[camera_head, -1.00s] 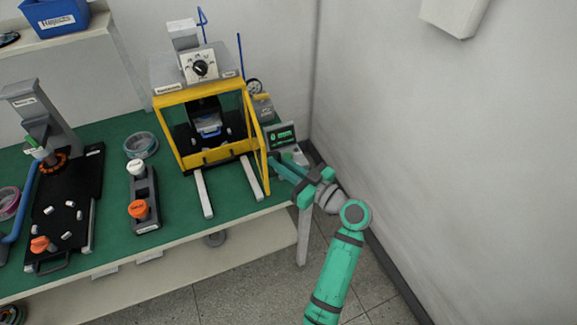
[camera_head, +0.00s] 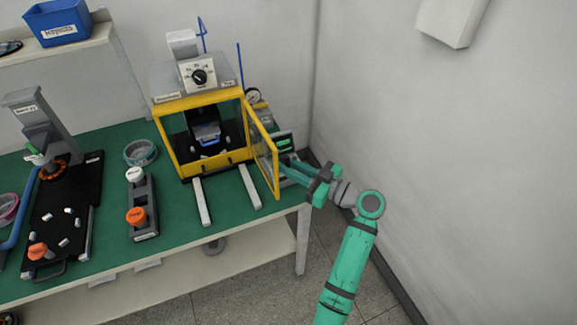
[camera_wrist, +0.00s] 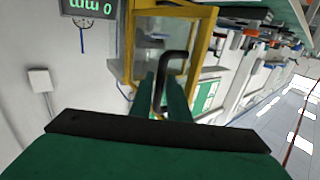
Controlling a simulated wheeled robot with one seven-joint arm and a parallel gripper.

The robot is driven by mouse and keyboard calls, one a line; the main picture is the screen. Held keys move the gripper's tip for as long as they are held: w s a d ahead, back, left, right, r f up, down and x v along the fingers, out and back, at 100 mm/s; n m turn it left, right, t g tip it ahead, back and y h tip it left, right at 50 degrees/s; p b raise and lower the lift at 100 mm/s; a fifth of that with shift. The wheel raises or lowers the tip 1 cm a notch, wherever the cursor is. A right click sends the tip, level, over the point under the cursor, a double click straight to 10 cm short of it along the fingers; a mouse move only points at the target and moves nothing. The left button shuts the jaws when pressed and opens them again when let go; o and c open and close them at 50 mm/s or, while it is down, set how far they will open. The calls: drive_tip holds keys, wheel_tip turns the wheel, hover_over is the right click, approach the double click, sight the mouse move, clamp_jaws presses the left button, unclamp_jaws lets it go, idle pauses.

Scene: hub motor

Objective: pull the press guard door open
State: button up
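The press guard door (camera_head: 274,165) is a yellow-framed clear panel on the right front of the yellow press guard (camera_head: 214,162). It stands swung outward, at an angle to the front opening. My gripper (camera_head: 288,166) is at the door's outer right side, partly hidden by it. In the wrist view the door frame (camera_wrist: 203,48) is just ahead of my fingers (camera_wrist: 161,98). The black door handle (camera_wrist: 172,58) runs down between the two fingers, which are closed around it. The exact finger contact is hard to see.
The green table (camera_head: 180,210) carries two white rails (camera_head: 201,201) before the press, and a black holder (camera_head: 143,205) with knobs to the left. A small display unit (camera_head: 285,142) stands behind the door. The wall is to the right; floor beyond the table edge is clear.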

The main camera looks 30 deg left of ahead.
drive_tip(key=shift+o, duration=0.9)
drive_tip(key=shift+d, duration=0.15)
drive_tip(key=s+d, duration=0.1)
drive_tip(key=d, duration=0.9)
drive_tip(key=shift+d, duration=0.25)
